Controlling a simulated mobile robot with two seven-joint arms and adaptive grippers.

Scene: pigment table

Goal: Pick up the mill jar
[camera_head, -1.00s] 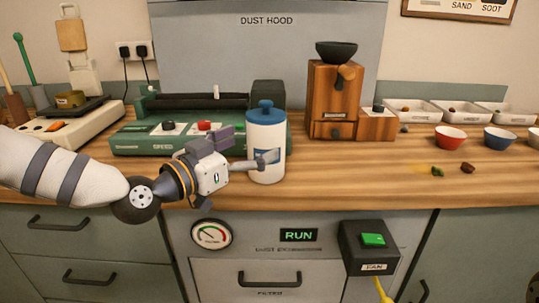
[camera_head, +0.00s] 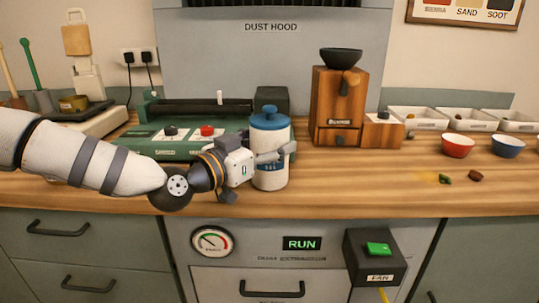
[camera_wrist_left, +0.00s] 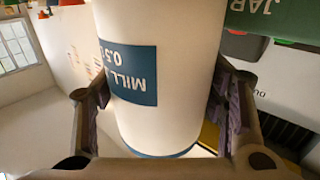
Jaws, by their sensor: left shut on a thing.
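The mill jar (camera_head: 270,135) is a white cylinder with a blue lid and a blue label. It is upright by the front of the wooden worktop, in front of the green machine. My left gripper (camera_head: 272,156) reaches in from the left and is shut on the jar's body at mid-height. In the left wrist view the jar (camera_wrist_left: 160,60) fills the middle, its label upside down, with a finger pad on each side. No clear gap shows between the jar's base and the worktop. My right gripper is not in view.
A green machine (camera_head: 145,147) stands just behind the jar. A wooden mill (camera_head: 325,104) with a dark bowl is to its right. Red (camera_head: 457,146) and blue (camera_head: 508,146) bowls stand farther right, near pigment crumbs. The worktop (camera_head: 360,185) right of the jar is clear.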

